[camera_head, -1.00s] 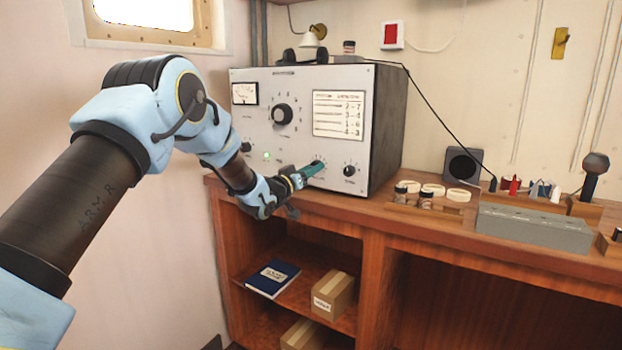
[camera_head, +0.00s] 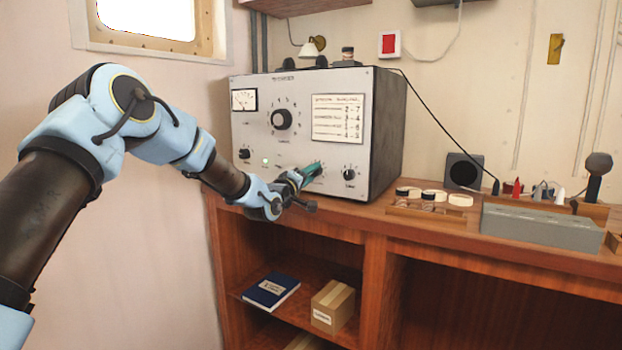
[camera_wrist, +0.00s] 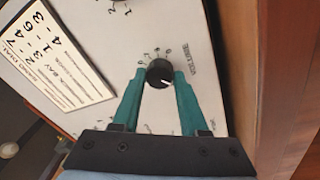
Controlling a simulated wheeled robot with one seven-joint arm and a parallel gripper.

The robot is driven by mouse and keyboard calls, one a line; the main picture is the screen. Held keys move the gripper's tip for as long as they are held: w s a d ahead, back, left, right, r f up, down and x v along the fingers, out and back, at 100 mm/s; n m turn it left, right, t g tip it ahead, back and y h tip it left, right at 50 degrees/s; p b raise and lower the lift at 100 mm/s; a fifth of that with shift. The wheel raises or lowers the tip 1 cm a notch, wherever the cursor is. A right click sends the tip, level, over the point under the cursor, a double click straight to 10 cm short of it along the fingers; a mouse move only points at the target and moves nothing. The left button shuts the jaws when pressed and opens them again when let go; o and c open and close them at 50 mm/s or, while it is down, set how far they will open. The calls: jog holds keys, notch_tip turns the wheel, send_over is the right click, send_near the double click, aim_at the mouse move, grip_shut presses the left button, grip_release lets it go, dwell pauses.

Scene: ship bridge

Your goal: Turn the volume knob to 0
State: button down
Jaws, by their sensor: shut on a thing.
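The volume knob (camera_wrist: 160,74) is a small black knob with a white pointer line on the radio's pale front panel. In the wrist view the word VOLUME is printed beside it. The pointer line aims toward the lower right of that view. My gripper (camera_wrist: 161,78) has its two teal fingers on either side of the knob, shut on it. In the head view my gripper (camera_head: 311,169) reaches the lower part of the radio's front (camera_head: 330,155), and its fingers hide the volume knob there.
A large dial (camera_head: 282,119) and a printed card (camera_head: 338,118) are higher on the panel. Another small knob (camera_head: 349,174) is to the right of my gripper. The radio stands on a wooden desk (camera_head: 420,228). Lidded jars (camera_head: 432,195) and a grey box (camera_head: 540,228) are to its right.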

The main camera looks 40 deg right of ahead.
jog(key=shift+s+f+n, duration=0.1)
jog(key=shift+n, duration=0.2)
jog(key=shift+c, duration=2.2)
grip_release()
jog(key=b+v, duration=0.2)
jog(key=v, duration=0.8)
jog(key=shift+a, duration=0.4)
